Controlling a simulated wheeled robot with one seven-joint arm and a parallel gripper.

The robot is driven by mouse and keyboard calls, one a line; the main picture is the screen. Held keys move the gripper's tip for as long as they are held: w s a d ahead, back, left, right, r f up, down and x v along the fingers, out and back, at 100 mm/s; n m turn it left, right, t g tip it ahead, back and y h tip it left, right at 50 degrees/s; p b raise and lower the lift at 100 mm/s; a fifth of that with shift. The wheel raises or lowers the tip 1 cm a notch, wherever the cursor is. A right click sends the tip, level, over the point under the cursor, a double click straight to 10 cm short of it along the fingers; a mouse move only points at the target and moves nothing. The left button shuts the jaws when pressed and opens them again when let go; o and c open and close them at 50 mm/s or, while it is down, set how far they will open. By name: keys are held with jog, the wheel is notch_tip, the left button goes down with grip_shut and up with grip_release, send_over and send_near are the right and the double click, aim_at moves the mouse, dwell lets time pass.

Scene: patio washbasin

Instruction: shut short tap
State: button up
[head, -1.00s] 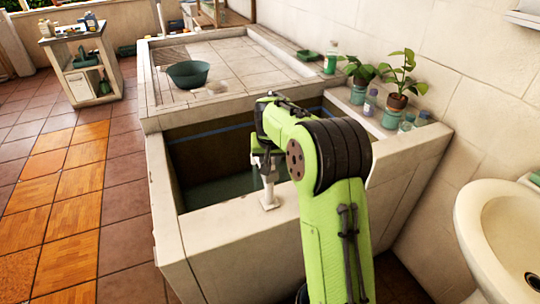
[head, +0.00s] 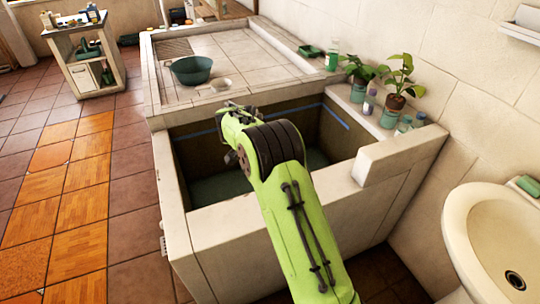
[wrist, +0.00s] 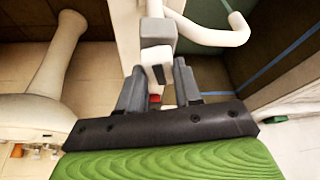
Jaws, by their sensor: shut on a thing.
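The short tap shows in the wrist view as a white and grey tap with a bent white spout (wrist: 215,34) reaching right over the basin. Its grey and white handle (wrist: 157,52) is between the two grey fingers of my gripper (wrist: 158,80), which is shut on it. A small red mark shows low between the fingers. In the head view my arm hides the tap and most of my gripper.
The deep stone basin (head: 362,166) surrounds the area under my arm. A green bowl (head: 191,70) stands on the tiled top behind it. Potted plants (head: 396,82) and bottles line the right ledge. A white washbasin (head: 458,222) stands at the right.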

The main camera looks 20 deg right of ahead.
jog(key=shift+w+r+m+g+p, duration=0.1)
jog(key=shift+m+g+p, duration=0.5)
jog(key=shift+m+p, duration=0.8)
jog(key=o, duration=1)
jog(key=shift+o, duration=0.2)
jog(key=p+v, duration=0.5)
jog(key=v, duration=1)
jog(key=shift+a+r, duration=0.25)
